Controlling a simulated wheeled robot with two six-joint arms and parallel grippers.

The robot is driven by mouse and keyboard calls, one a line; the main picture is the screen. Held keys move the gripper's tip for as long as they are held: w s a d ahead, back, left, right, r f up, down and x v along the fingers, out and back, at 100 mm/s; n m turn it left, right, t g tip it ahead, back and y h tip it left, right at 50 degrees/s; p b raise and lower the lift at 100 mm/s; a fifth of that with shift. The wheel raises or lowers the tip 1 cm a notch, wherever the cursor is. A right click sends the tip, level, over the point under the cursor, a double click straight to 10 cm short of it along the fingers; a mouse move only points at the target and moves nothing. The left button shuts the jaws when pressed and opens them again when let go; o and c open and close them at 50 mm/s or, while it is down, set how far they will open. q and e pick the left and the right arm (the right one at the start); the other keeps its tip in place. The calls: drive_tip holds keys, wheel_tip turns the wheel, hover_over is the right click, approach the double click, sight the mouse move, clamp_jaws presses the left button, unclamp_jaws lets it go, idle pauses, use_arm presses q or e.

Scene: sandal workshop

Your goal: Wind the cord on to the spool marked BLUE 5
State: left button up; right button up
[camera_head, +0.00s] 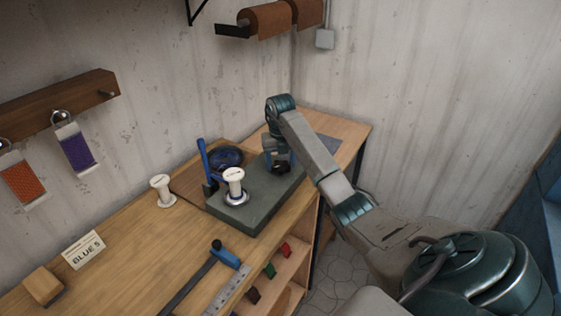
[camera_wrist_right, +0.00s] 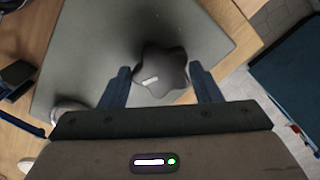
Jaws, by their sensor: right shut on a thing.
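A grey-green winding base (camera_head: 252,207) stands on the bench. A white spool (camera_head: 234,184) sits upright on it, over a pale round flange. A coil of dark blue cord (camera_head: 226,157) lies behind it, by a blue upright post (camera_head: 205,160). I cannot make out cord on the spool. A black star-shaped knob (camera_wrist_right: 160,72) is at the base's right end. My right gripper (camera_head: 279,163) is shut on the knob, with a finger on each side in the right wrist view. A card reading BLUE 5 (camera_head: 84,249) stands at the front left. My left gripper is out of view.
Another white spool (camera_head: 161,190) stands left of the base. A blue-handled tool (camera_head: 224,254), a metal ruler (camera_head: 228,290) and a wooden block (camera_head: 43,286) lie in front. Shelves (camera_head: 286,275) are below the bench edge. Orange (camera_head: 24,182) and purple (camera_head: 76,149) packets hang on the wall.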

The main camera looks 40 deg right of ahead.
drive_tip(key=m, duration=0.5)
drive_tip(key=shift+m, duration=0.3)
drive_tip(key=m+p, duration=0.1)
drive_tip(key=m, duration=0.3)
drive_tip(key=shift+d+m, duration=0.1)
drive_tip(key=shift+m, duration=0.2)
drive_tip(key=m, duration=0.4)
drive_tip(key=shift+m+p, duration=0.3)
drive_tip(key=shift+p, duration=0.1)
drive_tip(key=m+p, duration=0.1)
drive_tip(key=m, duration=0.3)
drive_tip(key=shift+m, duration=0.3)
drive_tip(key=m, duration=0.3)
drive_tip(key=shift+p, duration=0.3)
drive_tip(key=m+p, duration=0.1)
drive_tip(key=m, duration=0.3)
drive_tip(key=shift+d+r, duration=0.1)
drive_tip(key=shift+s+m+p, duration=0.1)
drive_tip(key=shift+m+p, duration=0.5)
drive_tip(key=shift+m, duration=0.3)
drive_tip(key=shift+r+m+p, duration=0.1)
drive_tip(key=shift+m+p, duration=0.5)
drive_tip(key=shift+p, duration=0.2)
drive_tip(key=shift+f+m+p, duration=0.2)
drive_tip(key=shift+m+p, duration=0.7)
drive_tip(key=shift+p, duration=0.15)
